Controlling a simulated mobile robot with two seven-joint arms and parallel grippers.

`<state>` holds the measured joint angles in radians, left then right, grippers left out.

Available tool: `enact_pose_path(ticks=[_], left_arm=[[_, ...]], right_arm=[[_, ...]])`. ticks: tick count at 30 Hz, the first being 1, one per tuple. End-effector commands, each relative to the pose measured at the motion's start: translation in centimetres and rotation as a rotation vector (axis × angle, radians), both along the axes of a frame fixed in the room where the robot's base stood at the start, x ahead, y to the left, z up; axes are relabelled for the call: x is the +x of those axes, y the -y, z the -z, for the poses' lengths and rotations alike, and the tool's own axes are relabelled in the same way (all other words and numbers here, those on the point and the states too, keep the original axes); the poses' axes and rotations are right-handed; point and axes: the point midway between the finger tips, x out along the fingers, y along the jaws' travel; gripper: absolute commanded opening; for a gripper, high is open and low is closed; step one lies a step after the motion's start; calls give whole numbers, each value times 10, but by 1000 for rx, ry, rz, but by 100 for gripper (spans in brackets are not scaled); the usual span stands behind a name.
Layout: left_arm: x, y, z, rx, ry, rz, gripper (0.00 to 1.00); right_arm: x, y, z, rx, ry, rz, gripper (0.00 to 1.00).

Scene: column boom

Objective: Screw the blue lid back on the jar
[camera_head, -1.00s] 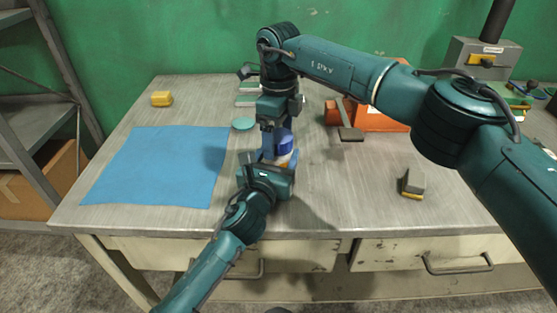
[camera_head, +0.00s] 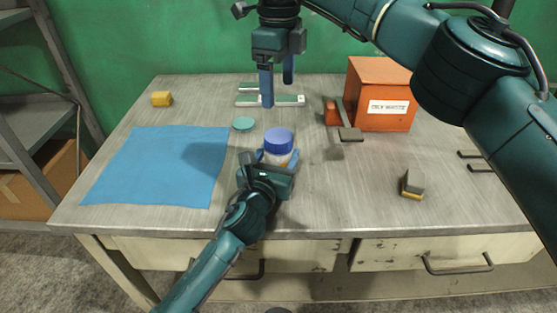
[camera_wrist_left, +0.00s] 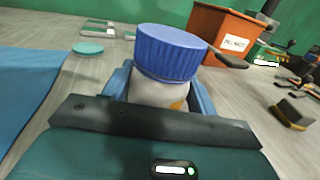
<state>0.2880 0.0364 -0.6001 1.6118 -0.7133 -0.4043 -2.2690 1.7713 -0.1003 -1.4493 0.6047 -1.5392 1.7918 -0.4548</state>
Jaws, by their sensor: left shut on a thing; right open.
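The jar (camera_head: 277,158) stands upright on the grey table, a white body with an orange-yellow patch. It also shows in the left wrist view (camera_wrist_left: 160,92). The ribbed blue lid (camera_head: 279,140) sits on top of the jar, and in the left wrist view (camera_wrist_left: 170,52) it looks slightly tilted. I cannot tell how tight it is. My left gripper (camera_head: 276,160) is shut on the jar's body, with its blue fingers on either side. My right gripper (camera_head: 277,85) is open and empty, raised above and behind the jar, clear of the lid.
A blue cloth (camera_head: 160,165) lies left of the jar. A teal disc (camera_head: 243,124) lies behind it. An orange box (camera_head: 378,95) and a dark-handled tool (camera_head: 348,134) are at the back right. A grey-yellow block (camera_head: 412,184) lies right. A yellow block (camera_head: 161,98) sits back left.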

Motion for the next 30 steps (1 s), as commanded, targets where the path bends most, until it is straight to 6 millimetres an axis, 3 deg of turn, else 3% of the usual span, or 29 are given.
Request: enact_pose_path(ticks=[6,7,9,16,25,30], left_arm=[[0,0,0,-1,-1,0,0],[0,0,0,-1,-1,0,58],[0,0,0,-1,-1,0,64],[0,0,0,0,0,0,83],[-3,-1,0,0,-1,0,83],[-26,-8,0,0,-1,2,83]], right_arm=[[0,0,0,0,0,0,81],[0,0,0,0,0,0,81],[0,0,0,0,0,0,81],[0,0,0,0,0,0,81],[0,0,0,0,0,0,81],[0,0,-3,0,0,0,81]])
